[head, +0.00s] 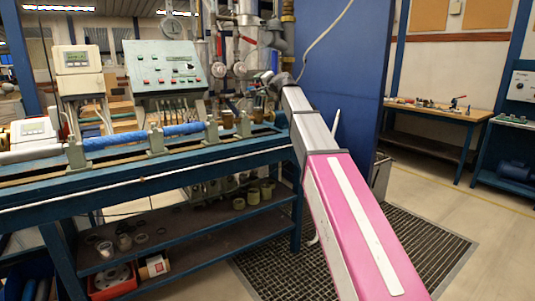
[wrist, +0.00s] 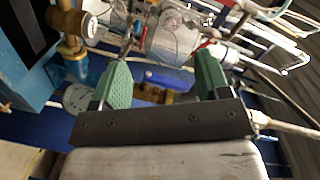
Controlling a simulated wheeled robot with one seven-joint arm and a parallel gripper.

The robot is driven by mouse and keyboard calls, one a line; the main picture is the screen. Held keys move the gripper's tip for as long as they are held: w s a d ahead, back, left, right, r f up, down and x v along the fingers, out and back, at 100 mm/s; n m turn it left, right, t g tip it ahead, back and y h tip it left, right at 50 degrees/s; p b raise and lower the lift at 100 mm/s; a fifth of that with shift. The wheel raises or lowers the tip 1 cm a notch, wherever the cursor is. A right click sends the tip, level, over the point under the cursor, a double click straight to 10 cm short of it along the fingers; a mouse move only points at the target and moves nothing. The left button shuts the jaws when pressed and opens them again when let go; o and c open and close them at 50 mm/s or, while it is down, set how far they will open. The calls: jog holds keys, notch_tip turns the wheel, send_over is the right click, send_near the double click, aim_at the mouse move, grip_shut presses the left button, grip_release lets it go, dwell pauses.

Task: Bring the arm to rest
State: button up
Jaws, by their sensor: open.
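My arm, pink and grey, reaches from the lower right of the head view up to the right end of the blue testbench (head: 150,185). My gripper (wrist: 155,85) shows in the wrist view with its two green fingers spread apart. It is open, and nothing is held between the fingers. Behind the fingers are a clear cylindrical part, pipes and a blue piece, all apart from the fingers as far as I can tell. In the head view the gripper is small and partly hidden at the far end of my arm.
The bench carries a blue pipe (head: 145,136), a green control panel (head: 162,66) and a white meter box (head: 78,66). Pipes with valves stand behind it. A blue partition (head: 340,75) is behind my arm. Open floor with a grate (head: 415,250) lies to the right, before a wooden table (head: 440,113).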

jog(key=s+d+f+n+g+h, duration=0.1)
jog(key=s+d+f+g+h, duration=0.3)
jog(key=f, duration=0.9)
jog(key=s+d+f+n+y, duration=0.15)
jog(key=s+f, duration=0.35)
jog(key=f, duration=0.7)
jog(key=s+d+f+g+h, duration=0.2)
jog(key=s+d+f, duration=0.25)
jog(key=f, duration=0.85)
jog(key=s+d+f+n+g+h, duration=0.1)
jog(key=s+d+f+g, duration=0.3)
jog(key=s+f, duration=0.8)
jog(key=s+d+f+n+g+h, duration=0.2)
jog(key=s+d+f+g+h, duration=0.2)
jog(key=s+d+f, duration=0.3)
jog(key=s+f, duration=0.5)
jog(key=s, duration=0.5)
jog(key=shift+s+d+f, duration=0.2)
jog(key=shift+d, duration=0.1)
